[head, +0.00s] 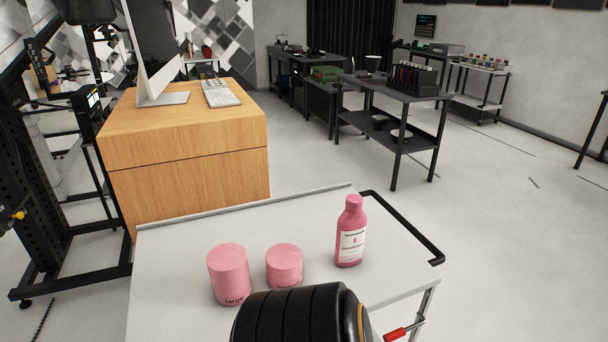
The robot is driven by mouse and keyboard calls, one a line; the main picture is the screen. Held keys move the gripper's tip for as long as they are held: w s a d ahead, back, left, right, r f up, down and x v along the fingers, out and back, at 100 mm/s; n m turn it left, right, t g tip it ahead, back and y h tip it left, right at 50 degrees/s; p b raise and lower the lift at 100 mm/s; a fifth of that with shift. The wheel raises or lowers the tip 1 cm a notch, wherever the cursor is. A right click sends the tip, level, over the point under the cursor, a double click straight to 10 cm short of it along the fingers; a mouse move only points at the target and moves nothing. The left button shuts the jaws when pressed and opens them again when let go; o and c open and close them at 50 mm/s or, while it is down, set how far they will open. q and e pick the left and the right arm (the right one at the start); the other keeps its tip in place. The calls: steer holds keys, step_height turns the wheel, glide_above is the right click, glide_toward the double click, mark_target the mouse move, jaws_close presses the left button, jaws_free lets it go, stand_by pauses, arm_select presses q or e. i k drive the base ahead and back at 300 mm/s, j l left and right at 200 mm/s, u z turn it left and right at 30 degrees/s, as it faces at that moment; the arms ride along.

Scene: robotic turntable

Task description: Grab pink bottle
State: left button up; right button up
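The pink bottle (351,232) stands upright on the white cart top (180,250), near its right side. It has a pink cap and a white label facing me. A large pink jar (229,274) marked "large" and a smaller pink jar (284,265) stand to its left on the same top. The lower front of the smaller jar is partly hidden. Neither of my grippers shows in the head view.
The cart has a black handle rail (412,228) on its right. A wooden desk (190,140) with a monitor (153,45) and keyboard (220,93) stands behind it. A dark shelf table (392,91) is farther back. Open floor lies to the right.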

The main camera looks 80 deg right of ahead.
mark_target(352, 224)
steer(key=z, duration=3.05)
